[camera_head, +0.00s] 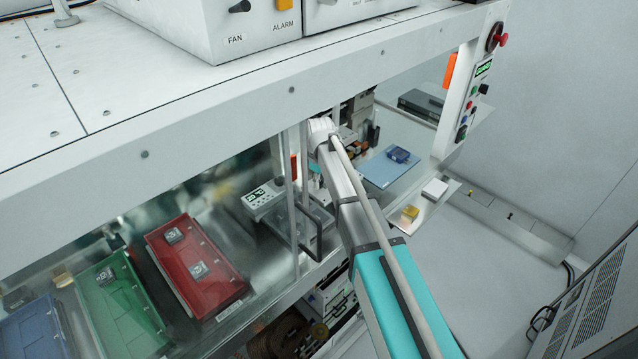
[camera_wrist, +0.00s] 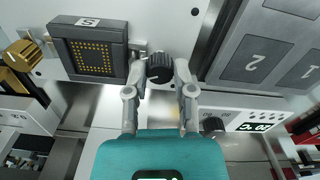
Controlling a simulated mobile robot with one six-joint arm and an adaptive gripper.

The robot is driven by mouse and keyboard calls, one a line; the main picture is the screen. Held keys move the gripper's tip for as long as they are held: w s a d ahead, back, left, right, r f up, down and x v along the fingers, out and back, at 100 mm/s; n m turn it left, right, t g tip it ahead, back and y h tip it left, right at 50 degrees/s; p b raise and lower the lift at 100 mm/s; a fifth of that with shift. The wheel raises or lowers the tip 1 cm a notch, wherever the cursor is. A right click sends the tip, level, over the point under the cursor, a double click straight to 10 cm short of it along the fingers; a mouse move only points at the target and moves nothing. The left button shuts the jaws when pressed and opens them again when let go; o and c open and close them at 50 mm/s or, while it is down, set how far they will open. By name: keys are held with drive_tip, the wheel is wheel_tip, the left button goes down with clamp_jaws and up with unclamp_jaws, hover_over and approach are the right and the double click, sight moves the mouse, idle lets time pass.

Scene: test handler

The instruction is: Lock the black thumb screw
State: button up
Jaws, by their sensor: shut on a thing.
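The black thumb screw (camera_wrist: 160,68) is a ribbed dark knob on a light metal plate, seen at the top middle of the wrist view. My gripper (camera_wrist: 161,76) is shut on it, with one finger on each side of the knob. A dark square socket block (camera_wrist: 97,59) with gold pins and an "S" label sits just left of the screw. In the head view my arm reaches into the machine opening, and the fingertips and the screw are hidden there.
A brass knob (camera_wrist: 20,56) is left of the socket block. Another dark knob (camera_wrist: 212,125) is below right. In the head view, a red tray (camera_head: 190,290) and a green tray (camera_head: 112,328) stand behind glass.

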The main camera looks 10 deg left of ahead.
idle(0.4)
drive_tip(key=shift+m, duration=2.5)
drive_tip(key=o, duration=0.6)
drive_tip(key=shift+r+p, duration=2.5)
drive_tip(key=shift+p, duration=0.05)
